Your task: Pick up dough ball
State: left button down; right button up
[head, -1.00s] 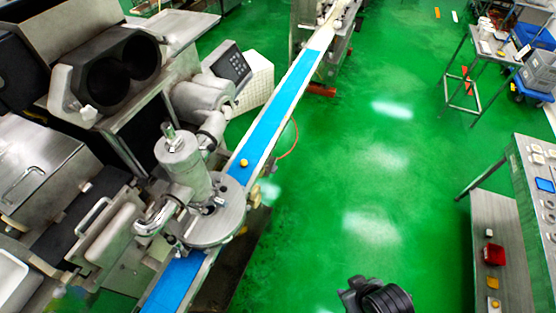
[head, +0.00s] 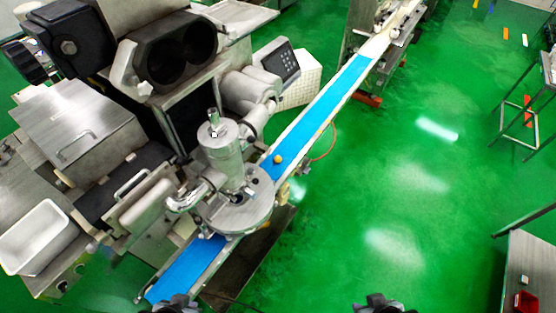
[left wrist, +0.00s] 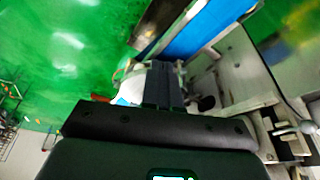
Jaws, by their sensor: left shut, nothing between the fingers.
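The dough ball (head: 278,159) is small and yellow-orange. In the head view it sits on the blue conveyor belt (head: 318,115), just beyond the round metal disc of the encrusting machine (head: 221,160). My left gripper (left wrist: 165,65) shows in the left wrist view with its dark fingers together and nothing between them. The belt (left wrist: 205,28) passes beyond the fingers there, and I see no dough ball in that view. In the head view only dark parts of my arms show at the bottom edge, well apart from the ball. My right gripper's fingers are out of view.
A white bin (head: 40,238) stands at the left of the machine. A control panel (head: 281,66) and a white perforated crate (head: 300,82) stand behind the belt. A metal shelf (head: 527,265) is at the right edge. The green floor (head: 415,190) right of the belt is open.

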pick_arm(q)
jog(key=c, duration=0.5)
grip_release()
jog(key=shift+w, duration=0.15)
